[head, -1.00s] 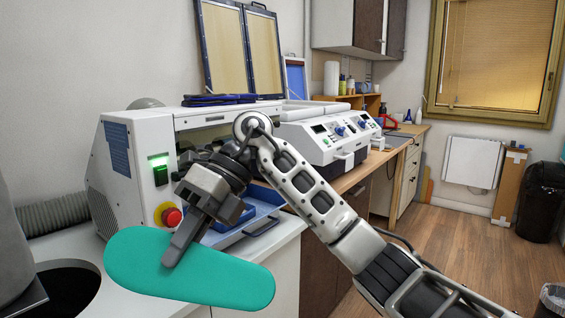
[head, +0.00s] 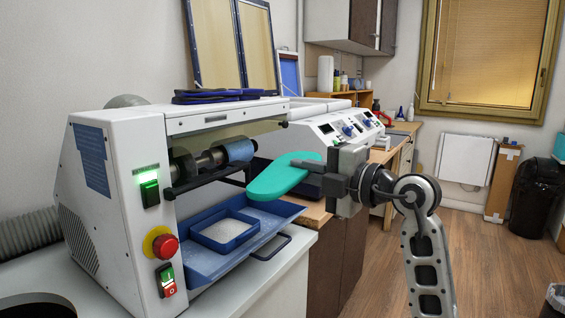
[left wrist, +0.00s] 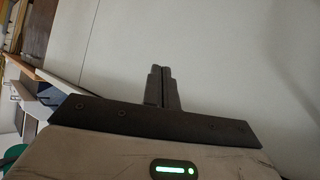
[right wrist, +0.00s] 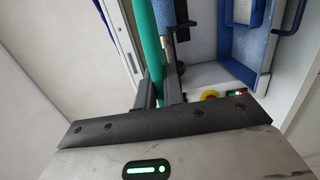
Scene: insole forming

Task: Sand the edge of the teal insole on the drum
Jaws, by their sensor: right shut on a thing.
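The teal insole (head: 272,184) is held out flat to the left by my right gripper (head: 310,166), which is shut on its far right part. In the right wrist view the insole (right wrist: 146,42) shows edge-on between the fingers. The sanding drum (head: 238,152) is a blue-grey roller on the shaft of the white machine (head: 110,190). The insole's free end is just right of and below the drum in the head view; whether they touch is unclear. My left gripper (left wrist: 164,86) shows only in the left wrist view, shut and empty, before a pale wall.
A blue tray (head: 205,262) holding a smaller open blue bin (head: 222,243) sits below the drum. A red stop button (head: 164,246) and a lit green switch (head: 149,190) are on the machine's front. Another white machine (head: 335,133) stands behind.

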